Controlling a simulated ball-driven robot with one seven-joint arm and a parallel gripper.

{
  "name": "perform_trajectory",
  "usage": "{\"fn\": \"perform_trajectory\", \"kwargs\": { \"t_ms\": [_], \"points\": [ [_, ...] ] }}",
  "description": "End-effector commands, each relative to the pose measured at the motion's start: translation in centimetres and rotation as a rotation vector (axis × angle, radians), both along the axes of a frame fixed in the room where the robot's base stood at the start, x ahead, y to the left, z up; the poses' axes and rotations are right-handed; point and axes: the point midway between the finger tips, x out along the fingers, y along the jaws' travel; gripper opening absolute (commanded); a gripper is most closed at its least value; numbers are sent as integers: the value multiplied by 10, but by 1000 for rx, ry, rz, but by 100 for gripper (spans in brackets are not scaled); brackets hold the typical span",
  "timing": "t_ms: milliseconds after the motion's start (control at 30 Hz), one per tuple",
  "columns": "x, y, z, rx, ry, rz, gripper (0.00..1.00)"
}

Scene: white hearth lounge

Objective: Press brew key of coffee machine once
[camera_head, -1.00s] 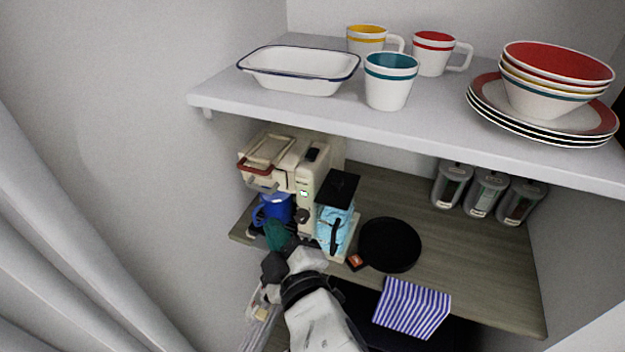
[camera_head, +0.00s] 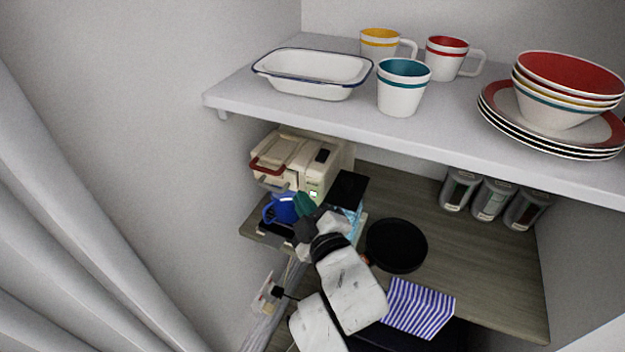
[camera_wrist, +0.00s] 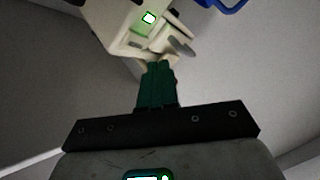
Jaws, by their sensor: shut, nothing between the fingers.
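The cream coffee machine (camera_head: 300,166) stands on the wooden shelf under the white upper shelf, at its left end. A small lit green panel (camera_head: 314,193) shows on its front. The wrist view also shows the machine (camera_wrist: 128,28) and its lit green panel (camera_wrist: 149,17). My gripper (camera_head: 303,203), with green fingers, is in front of the machine. In the wrist view my gripper (camera_wrist: 158,66) is shut and empty, its tips close below the machine's front edge. I cannot tell if they touch it. The brew key cannot be made out clearly.
A blue mug (camera_head: 283,207) stands at the machine's front left. A black-lidded blue container (camera_head: 347,190) stands right of it, partly behind my arm. A black pan (camera_head: 397,246), a striped cloth (camera_head: 418,308) and grey canisters (camera_head: 491,198) lie farther right. The white shelf (camera_head: 350,120) overhangs.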

Motion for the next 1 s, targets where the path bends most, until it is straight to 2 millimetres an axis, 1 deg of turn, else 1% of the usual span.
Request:
{"fn": "perform_trajectory", "kwargs": {
  "t_ms": [100, 233, 1000],
  "points": [
    [9, -4, 1, 0, 0, -2, 0],
    [13, -5, 0, 0, 0, -2, 0],
    [13, -5, 0, 0, 0, -1, 0]
  ]
}}
